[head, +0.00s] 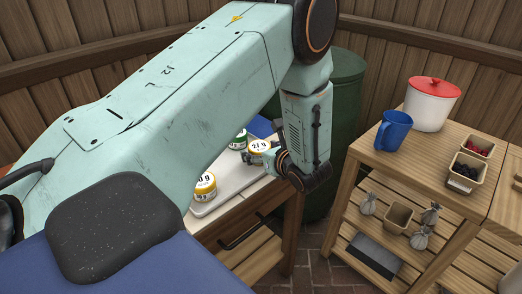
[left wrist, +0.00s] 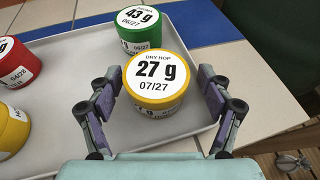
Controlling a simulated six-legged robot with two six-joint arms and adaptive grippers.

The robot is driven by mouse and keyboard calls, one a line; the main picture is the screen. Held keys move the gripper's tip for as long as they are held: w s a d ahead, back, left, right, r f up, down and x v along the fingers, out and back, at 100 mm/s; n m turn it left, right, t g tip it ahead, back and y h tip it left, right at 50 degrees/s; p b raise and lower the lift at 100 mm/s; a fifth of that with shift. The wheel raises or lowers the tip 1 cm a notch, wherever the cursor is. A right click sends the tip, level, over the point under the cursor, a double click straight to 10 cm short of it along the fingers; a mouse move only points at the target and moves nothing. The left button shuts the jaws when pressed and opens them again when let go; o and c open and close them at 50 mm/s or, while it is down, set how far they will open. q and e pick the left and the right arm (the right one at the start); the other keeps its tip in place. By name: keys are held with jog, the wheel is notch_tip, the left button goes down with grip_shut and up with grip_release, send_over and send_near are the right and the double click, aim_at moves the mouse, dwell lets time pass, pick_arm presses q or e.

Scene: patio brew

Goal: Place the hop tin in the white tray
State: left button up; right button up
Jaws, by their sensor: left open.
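A yellow tin with a white lid marked "DRY HOP 27 g 07/27" (left wrist: 155,75) stands upright between the fingers of my left gripper (left wrist: 155,108). My left gripper is open, with one finger on each side of the tin and visible gaps. The tin appears to stand inside the white tray (left wrist: 70,120), near its right end. In the head view the tin (head: 259,146) shows beside my left gripper (head: 267,158), and the white tray (head: 228,190) is partly hidden behind my left arm. My right gripper is not in view.
A green tin (left wrist: 138,32) stands just behind the hop tin. A red tin (left wrist: 18,65) and another yellow tin (left wrist: 12,130) stand at the tray's left.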

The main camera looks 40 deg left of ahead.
pick_arm(q)
jog(key=shift+s+r, duration=0.1)
jog(key=shift+r, duration=0.15)
jog(key=p+v, duration=0.6)
jog(key=v, duration=0.6)
jog(key=shift+p, duration=0.35)
jog(key=shift+a, duration=0.15)
